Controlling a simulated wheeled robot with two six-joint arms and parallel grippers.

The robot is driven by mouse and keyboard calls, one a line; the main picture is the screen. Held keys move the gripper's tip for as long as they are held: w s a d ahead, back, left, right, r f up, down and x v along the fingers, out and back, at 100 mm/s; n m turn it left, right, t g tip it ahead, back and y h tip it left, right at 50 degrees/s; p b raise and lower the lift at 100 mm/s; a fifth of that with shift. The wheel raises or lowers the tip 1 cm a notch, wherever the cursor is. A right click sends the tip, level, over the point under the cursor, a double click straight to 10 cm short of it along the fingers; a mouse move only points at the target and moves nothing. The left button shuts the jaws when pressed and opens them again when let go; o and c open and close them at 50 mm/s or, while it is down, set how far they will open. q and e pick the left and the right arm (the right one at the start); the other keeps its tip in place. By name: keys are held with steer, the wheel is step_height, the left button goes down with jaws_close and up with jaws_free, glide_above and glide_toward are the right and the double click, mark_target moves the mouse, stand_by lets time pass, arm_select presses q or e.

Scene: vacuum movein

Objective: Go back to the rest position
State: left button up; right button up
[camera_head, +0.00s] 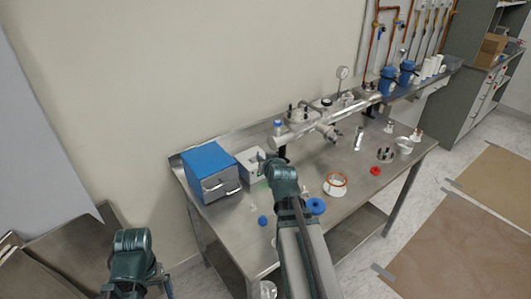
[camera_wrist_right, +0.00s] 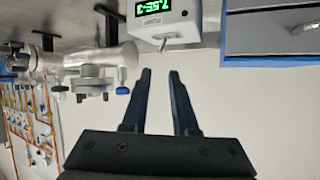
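My right gripper (camera_head: 264,160) is over the back of the workbench, beside the white gauge box (camera_head: 249,165). In the right wrist view its two fingers (camera_wrist_right: 160,74) are apart with nothing between them. The white box (camera_wrist_right: 160,20) is just beyond the fingertips there, with a lit green display and a small switch lever (camera_wrist_right: 164,43) on its face. The picture is turned over. I cannot tell whether a fingertip touches the box. My left arm (camera_head: 133,250) is low at the bottom left, off the bench; its fingers are too unclear to judge.
A blue box (camera_head: 209,168) stands left of the gauge box. A metal vacuum manifold (camera_head: 330,117) runs along the bench's back. Loose parts lie on the steel bench (camera_head: 240,232), including a blue ring (camera_head: 316,206) and a white flange (camera_head: 335,185). Open floor lies right of the bench.

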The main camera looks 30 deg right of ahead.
steer(key=shift+s+a+r, duration=0.2)
steer(key=shift+s, duration=0.25)
steer(key=s+a+f+n+g+y, duration=0.1)
steer(key=a+f+g, duration=0.1)
steer(key=a, duration=0.5)
steer(key=s+a+f+n+g+y, duration=0.2)
steer(key=a+f, duration=0.1)
steer(key=a, duration=0.5)
steer(key=s+a+f+n+g+y+p, duration=0.1)
steer(key=a+f+g, duration=0.1)
steer(key=a, duration=0.5)
steer(key=shift+s+a+f+n, duration=0.2)
steer(key=shift+s+f+n, duration=0.2)
steer(key=shift+f, duration=0.15)
steer(key=s+a+f+n+g+h+p, duration=0.1)
steer(key=s+a+g, duration=0.5)
steer(key=s+a, duration=0.6)
steer(key=s+f+n, duration=0.1)
steer(key=s+n, duration=0.1)
steer(key=s, duration=0.1)
steer(key=shift+f+n+g, duration=0.15)
steer(key=shift+n+g, duration=0.15)
